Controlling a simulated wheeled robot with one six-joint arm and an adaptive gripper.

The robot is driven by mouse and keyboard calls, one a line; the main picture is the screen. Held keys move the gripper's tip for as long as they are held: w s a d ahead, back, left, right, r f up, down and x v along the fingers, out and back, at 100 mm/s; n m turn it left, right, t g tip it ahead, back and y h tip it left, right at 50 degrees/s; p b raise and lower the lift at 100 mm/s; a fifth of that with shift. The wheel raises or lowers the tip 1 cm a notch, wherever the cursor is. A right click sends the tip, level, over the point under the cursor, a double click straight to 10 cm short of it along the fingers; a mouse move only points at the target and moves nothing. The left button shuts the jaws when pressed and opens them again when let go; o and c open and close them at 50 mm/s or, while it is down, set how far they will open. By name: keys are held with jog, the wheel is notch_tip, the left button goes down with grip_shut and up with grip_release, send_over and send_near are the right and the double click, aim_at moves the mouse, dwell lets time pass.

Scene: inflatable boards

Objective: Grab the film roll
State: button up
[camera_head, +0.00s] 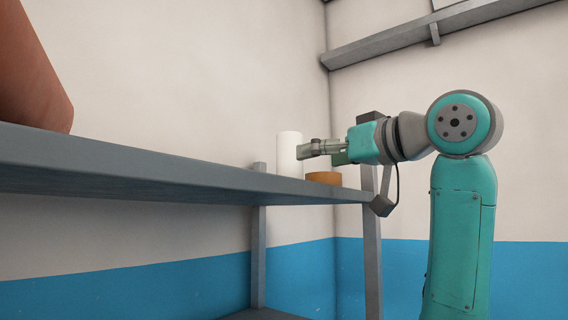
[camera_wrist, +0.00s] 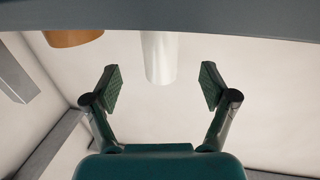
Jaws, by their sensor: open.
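The film roll (camera_head: 289,151), a white upright cylinder, stands on the grey shelf (camera_head: 190,176) near its far end in the head view. In the wrist view the film roll (camera_wrist: 159,55) shows at the top centre, in line with the space between the two fingers. My gripper (camera_head: 310,149) is level with the roll, just right of it in the head view. My gripper (camera_wrist: 160,75) is open and empty, with a gap on each side of the roll. I cannot tell how far the fingertips are from the roll in depth.
A low orange-brown round object (camera_head: 323,178) sits on the shelf beside the roll; it also shows in the wrist view (camera_wrist: 73,38). A large brown object (camera_head: 30,80) stands on the near shelf. Grey posts (camera_head: 258,240) hold the shelf.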

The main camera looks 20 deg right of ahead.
aim_at(299, 163)
jog(key=x, duration=0.8)
jog(key=shift+w+a+f, duration=0.2)
jog(key=shift+w+f, duration=0.05)
jog(key=shift+w, duration=0.1)
jog(key=c, duration=1.4)
